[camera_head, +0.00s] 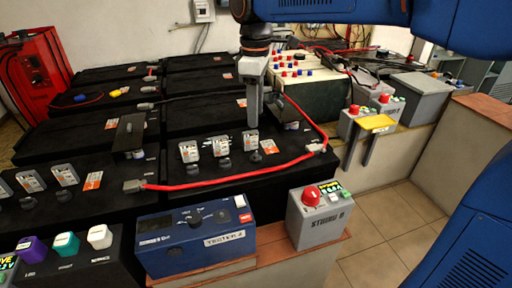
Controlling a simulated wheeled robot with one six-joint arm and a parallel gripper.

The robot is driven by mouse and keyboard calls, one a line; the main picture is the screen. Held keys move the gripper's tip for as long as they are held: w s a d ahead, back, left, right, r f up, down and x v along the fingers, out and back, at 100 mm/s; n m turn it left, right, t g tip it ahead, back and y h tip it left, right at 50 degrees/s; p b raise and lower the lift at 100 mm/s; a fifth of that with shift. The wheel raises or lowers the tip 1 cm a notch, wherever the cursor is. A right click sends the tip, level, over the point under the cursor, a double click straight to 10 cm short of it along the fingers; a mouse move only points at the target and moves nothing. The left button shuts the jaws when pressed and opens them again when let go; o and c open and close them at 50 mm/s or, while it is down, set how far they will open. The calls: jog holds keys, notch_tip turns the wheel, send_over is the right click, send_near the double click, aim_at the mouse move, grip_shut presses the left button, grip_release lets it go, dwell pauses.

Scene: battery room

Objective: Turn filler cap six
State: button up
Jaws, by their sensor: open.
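Several grey-white filler caps stand in a row on the black batteries: three on the right-hand battery, at left (189,152), middle (221,147) and right (250,142), and more on the left-hand battery (65,176). Their numbers are too small to read, so I cannot tell from markings which is cap six. My gripper (252,124) points straight down, with its fingertips just above or beside the rightmost cap; contact cannot be told. The fingers overlap in this view, and nothing shows held between them. The gripper is open.
A red cable (235,178) curves across the battery in front of the caps. A blue tester box (195,238) and a grey box with a red button (320,216) stand in front. A yellow-topped item (376,123) is at right. Floor tiles (375,215) are clear.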

aim_at(255, 153)
notch_tip(255, 153, down, 13)
jog(key=shift+r, duration=0.15)
dwell(0.4)
jog(key=c, duration=1.1)
jog(key=shift+o, duration=0.3)
jog(key=shift+m, duration=0.3)
jog(key=m, duration=0.5)
jog(key=shift+m, duration=0.3)
jog(key=m, duration=0.6)
